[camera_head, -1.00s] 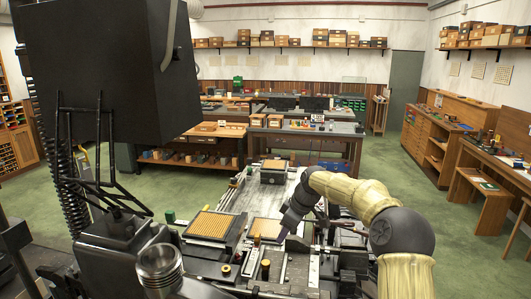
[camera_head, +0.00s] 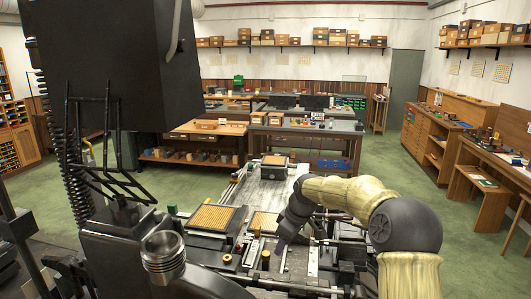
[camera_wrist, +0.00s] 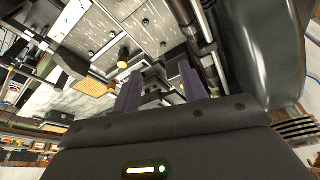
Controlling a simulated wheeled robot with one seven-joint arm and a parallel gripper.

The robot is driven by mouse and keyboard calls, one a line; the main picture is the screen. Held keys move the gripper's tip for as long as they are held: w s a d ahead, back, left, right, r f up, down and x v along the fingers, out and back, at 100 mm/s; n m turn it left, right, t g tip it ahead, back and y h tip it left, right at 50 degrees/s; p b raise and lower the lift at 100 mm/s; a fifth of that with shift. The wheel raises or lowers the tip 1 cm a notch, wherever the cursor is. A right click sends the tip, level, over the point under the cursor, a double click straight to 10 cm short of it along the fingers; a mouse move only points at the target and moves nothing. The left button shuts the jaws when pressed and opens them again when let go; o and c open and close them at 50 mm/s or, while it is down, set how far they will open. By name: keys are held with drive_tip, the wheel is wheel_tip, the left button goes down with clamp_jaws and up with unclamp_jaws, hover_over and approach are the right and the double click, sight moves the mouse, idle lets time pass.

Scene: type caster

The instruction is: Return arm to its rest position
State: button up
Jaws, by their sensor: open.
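My gripper (camera_head: 280,246) hangs at the end of my pale yellow arm, over the right part of the machine bed in the head view. In the wrist view my gripper (camera_wrist: 160,90) has its two dark purple fingers apart, with nothing held between them. The machine bed (camera_head: 262,190) lies beyond and under it. A tray of brass-coloured pieces (camera_head: 211,218) and a smaller similar tray (camera_head: 261,222) sit left of the gripper. I cannot tell the exact clearance between the fingertips and the bed.
A large dark machine body (camera_head: 110,60) stands close at left, with a metal cylinder (camera_head: 163,252) below it. Small knobs and rails crowd the bed near the gripper. Workbenches (camera_head: 310,135) stand behind, a cabinet (camera_head: 430,130) at right. Green floor (camera_head: 400,170) is open at right.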

drive_tip(key=s+f+m+b, duration=0.1)
drive_tip(key=s+f, duration=0.1)
drive_tip(key=s, duration=0.1)
drive_tip(key=s+d+f+m+h+b, duration=0.1)
drive_tip(key=s, duration=0.2)
drive_tip(key=s+d+f+m+b, duration=0.1)
drive_tip(key=s+f, duration=0.1)
drive_tip(key=s, duration=0.2)
drive_tip(key=shift+d+f+m+h, duration=0.2)
drive_tip(key=shift+f+m+h, duration=0.1)
drive_tip(key=shift+h, duration=0.1)
drive_tip(key=s+d+f+m+b, duration=0.2)
drive_tip(key=s+d+f+m, duration=0.1)
drive_tip(key=s, duration=0.7)
drive_tip(key=s+d+f+m+h+b, duration=0.1)
drive_tip(key=s+d+f+m+b, duration=0.2)
drive_tip(key=s, duration=0.7)
drive_tip(key=shift+s+d+f+m+t, duration=0.15)
drive_tip(key=shift+d+f+m+t, duration=0.15)
drive_tip(key=shift+d+f+m, duration=0.5)
